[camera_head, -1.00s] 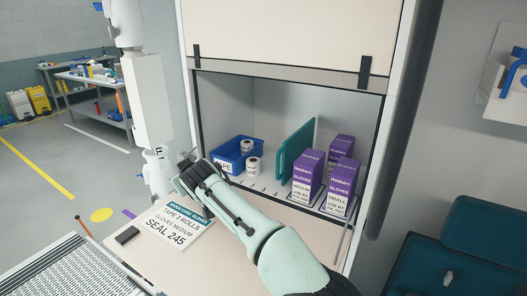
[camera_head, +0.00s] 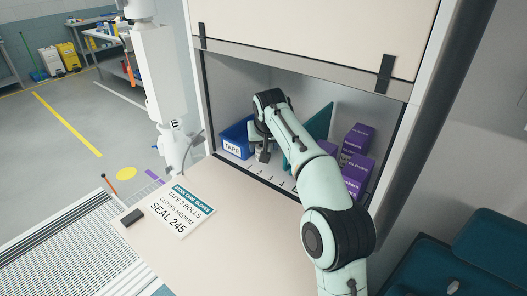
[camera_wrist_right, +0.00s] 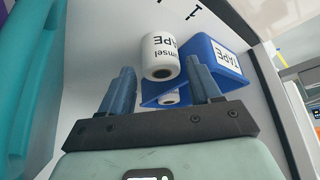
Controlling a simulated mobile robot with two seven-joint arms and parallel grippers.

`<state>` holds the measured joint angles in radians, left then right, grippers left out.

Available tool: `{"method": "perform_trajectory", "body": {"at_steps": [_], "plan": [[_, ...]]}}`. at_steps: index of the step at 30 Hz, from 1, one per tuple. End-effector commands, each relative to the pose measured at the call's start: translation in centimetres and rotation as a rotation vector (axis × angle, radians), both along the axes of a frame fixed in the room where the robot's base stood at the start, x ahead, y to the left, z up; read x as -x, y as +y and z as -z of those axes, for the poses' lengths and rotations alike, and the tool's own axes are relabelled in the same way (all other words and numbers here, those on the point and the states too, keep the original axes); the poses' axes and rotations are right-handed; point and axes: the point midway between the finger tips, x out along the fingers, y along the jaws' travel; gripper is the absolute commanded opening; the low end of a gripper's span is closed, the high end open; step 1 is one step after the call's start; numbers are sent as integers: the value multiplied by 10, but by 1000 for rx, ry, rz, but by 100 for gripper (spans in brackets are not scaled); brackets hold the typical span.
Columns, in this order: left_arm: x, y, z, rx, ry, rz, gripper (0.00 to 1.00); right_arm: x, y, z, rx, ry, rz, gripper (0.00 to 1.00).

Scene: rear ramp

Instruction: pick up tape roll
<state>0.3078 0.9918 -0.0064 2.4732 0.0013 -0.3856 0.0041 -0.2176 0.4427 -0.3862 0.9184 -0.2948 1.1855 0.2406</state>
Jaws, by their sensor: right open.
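A white tape roll (camera_wrist_right: 161,58) printed "TAPE" shows in the right wrist view, outside the blue bin's label side. My right gripper (camera_wrist_right: 160,72) is open, its two fingers pointing at the roll with the roll ahead of the gap between them. I cannot tell if the fingers touch it. Another white roll (camera_wrist_right: 170,97) is partly hidden in the blue bin (camera_wrist_right: 215,57). In the head view my right gripper (camera_head: 263,150) is low inside the cabinet, just right of the blue bin (camera_head: 234,139), and largely hides the tape roll. My left gripper is not in view.
A teal panel (camera_head: 318,122) stands close to the right of my arm. Purple glove boxes (camera_head: 356,140) stand further right. A "SEAL 245" card (camera_head: 180,207) and a small black block (camera_head: 132,217) lie on the beige counter (camera_head: 235,240). The cabinet shutter edge (camera_head: 300,66) is above my arm.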

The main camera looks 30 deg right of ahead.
Motion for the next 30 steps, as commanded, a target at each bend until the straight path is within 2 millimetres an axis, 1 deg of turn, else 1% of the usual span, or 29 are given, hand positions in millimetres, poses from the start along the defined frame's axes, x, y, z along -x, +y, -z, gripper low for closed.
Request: {"method": "perform_trajectory", "body": {"at_steps": [1, 6, 9, 15, 17, 18, 20, 21, 30], "plan": [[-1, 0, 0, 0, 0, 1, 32, -4, -2, 9, 2, 5, 2, 63], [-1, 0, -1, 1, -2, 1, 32, -15, -6, 27, 1, 1, 2, 63], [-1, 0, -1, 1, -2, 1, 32, -18, -7, 31, 0, 1, 0, 63], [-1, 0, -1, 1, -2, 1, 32, -18, -7, 31, 1, 1, 0, 63], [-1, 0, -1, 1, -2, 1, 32, -18, -7, 31, 1, 1, 0, 43], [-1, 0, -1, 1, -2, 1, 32, -18, -7, 31, 1, 1, 0, 30], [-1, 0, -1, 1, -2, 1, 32, -18, -7, 31, 2, 0, 0, 11], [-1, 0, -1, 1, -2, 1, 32, -18, -7, 31, 2, 0, 0, 9], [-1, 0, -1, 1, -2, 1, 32, -16, -8, 28, 1, -2, 0, 9]]}}
